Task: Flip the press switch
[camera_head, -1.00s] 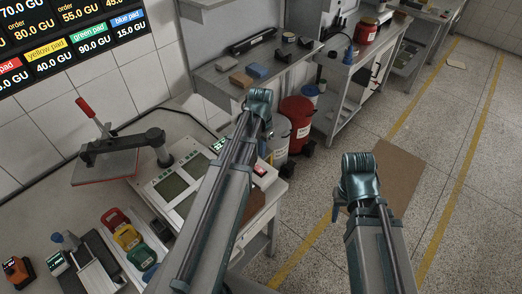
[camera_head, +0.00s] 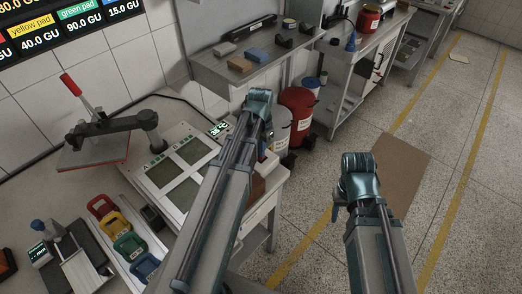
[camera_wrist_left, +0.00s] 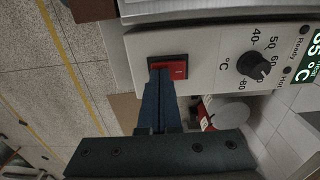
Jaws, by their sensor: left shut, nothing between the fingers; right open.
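The white press (camera_head: 180,165) stands on the bench in the head view, with a red-handled lever (camera_head: 71,84) and a swing-out plate (camera_head: 95,150). Its red switch (camera_wrist_left: 180,70) sits in a black frame on the white front panel in the left wrist view. My left gripper (camera_wrist_left: 162,78) is shut and empty, its fingertips overlapping the switch's lower left part in that view; I cannot tell whether they touch. In the head view my left arm (camera_head: 258,105) reaches over the press's right side and the switch is not clearly visible. My right gripper (camera_head: 345,200) is open and empty over the floor.
In the left wrist view a black temperature knob (camera_wrist_left: 253,66) is right of the switch. Coloured pads (camera_head: 115,230) and a small device with a blue knob (camera_head: 38,226) are on the bench. A shelf (camera_head: 225,72) and a red drum (camera_head: 298,110) stand behind. Floor at right is open.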

